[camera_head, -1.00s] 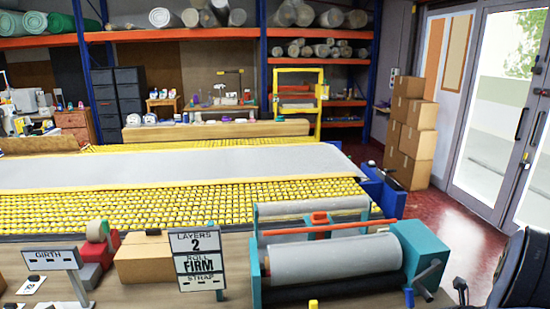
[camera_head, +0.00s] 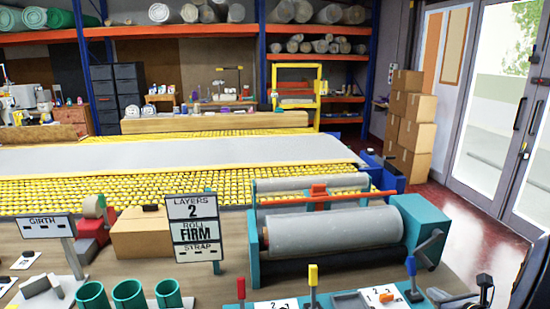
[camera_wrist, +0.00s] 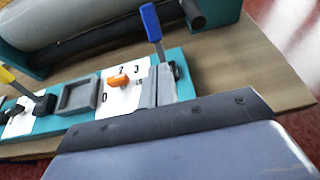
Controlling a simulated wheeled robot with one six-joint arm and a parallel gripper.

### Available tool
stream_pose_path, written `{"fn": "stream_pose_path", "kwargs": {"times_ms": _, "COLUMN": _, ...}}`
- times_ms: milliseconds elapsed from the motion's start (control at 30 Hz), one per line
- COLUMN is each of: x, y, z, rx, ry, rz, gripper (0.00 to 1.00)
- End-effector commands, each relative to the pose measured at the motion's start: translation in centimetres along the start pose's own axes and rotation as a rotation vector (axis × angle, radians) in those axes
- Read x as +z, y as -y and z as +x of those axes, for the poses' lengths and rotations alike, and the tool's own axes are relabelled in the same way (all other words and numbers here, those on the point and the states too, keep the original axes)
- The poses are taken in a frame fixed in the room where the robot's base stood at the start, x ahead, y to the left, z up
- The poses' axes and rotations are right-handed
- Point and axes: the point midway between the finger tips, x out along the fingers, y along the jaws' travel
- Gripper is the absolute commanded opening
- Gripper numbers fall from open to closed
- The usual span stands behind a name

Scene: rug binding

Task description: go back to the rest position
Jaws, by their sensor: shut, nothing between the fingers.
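My gripper (camera_wrist: 158,88) shows in the wrist view as two narrow grey fingers close together, shut and empty, beyond a broad dark-edged housing. The fingers appear in front of the control panel, between the orange knob (camera_wrist: 118,81) and the foot of the blue lever (camera_wrist: 151,22). I cannot tell the height above the panel. In the head view, dark parts of my arm show at the lower right edge, right of the blue lever (camera_head: 411,265).
The teal rolling machine (camera_head: 422,228) holds a grey roll (camera_head: 330,233). A yellow lever (camera_head: 313,275) and red lever (camera_head: 241,288) stand in front. Green cups (camera_head: 130,295) stand left. Red floor (camera_head: 480,240) is open at right.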

Motion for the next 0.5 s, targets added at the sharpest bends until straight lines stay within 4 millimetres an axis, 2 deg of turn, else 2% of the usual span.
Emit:
{"fn": "stream_pose_path", "kwargs": {"times_ms": 33, "x": -0.7, "y": 0.0, "z": 0.1, "rx": -0.001, "ry": 0.016, "rz": 0.0, "gripper": 0.0}}
{"fn": "stream_pose_path", "kwargs": {"times_ms": 400, "x": -2.0, "y": 0.1, "z": -0.3, "rx": -0.001, "ry": 0.142, "rz": 0.0, "gripper": 0.0}}
{"fn": "stream_pose_path", "kwargs": {"times_ms": 500, "x": -3.6, "y": 0.1, "z": -1.9, "rx": -0.005, "ry": 0.137, "rz": 0.004, "gripper": 0.0}}
